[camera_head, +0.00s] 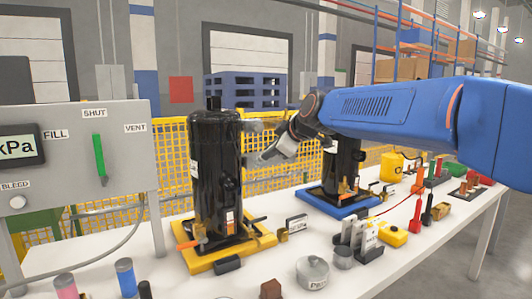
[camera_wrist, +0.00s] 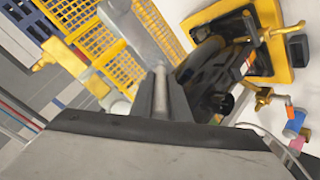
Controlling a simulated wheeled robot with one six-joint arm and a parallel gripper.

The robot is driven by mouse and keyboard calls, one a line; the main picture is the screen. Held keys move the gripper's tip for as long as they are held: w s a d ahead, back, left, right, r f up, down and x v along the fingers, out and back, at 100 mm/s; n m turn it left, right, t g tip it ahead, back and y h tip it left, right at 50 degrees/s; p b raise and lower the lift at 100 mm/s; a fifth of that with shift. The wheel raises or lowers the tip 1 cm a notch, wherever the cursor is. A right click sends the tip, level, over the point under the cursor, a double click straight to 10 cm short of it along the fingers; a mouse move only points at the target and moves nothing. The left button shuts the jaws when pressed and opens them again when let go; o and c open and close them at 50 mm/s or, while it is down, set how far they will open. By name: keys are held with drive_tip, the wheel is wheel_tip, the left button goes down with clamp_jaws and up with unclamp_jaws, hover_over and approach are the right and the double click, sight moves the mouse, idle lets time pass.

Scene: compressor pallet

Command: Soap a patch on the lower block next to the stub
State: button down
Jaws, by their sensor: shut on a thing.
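My gripper (camera_head: 282,148) is to the right of the tall black compressor (camera_head: 216,165), at its upper side. The compressor stands upright on a yellow pallet (camera_head: 205,262). Low on its left is a brass block with an orange handle (camera_head: 192,243); a similar brass fitting (camera_wrist: 262,98) shows in the wrist view. Another brass fitting (camera_head: 283,235) sits at the right. I cannot tell the stub apart.
A grey panel (camera_head: 75,140) with a green lever stands at the left. A second black compressor on a blue pallet (camera_head: 325,203) stands behind. A labelled round tin (camera_head: 313,272), upright plates and a yellow box (camera_head: 393,235) crowd the white table (camera_head: 440,245). Yellow mesh fencing runs behind.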

drive_tip(key=shift+w+d, duration=0.7)
drive_tip(key=shift+d, duration=0.25)
drive_tip(key=shift+w+d, duration=0.7)
drive_tip(key=shift+d, duration=0.2)
drive_tip(key=s+a, duration=0.4)
drive_tip(key=a, duration=0.1)
drive_tip(key=shift+a, duration=0.3)
drive_tip(key=shift+s+d, duration=0.55)
drive_tip(key=shift+s, duration=0.25)
drive_tip(key=shift+s+d, duration=0.6)
drive_tip(key=shift+s, duration=0.25)
drive_tip(key=shift+s+d, duration=0.55)
drive_tip(key=shift+s, duration=0.25)
drive_tip(key=shift+s+d, duration=0.45)
drive_tip(key=shift+s, duration=0.2)
drive_tip(key=shift+s+d, duration=0.4)
drive_tip(key=shift+s, duration=0.2)
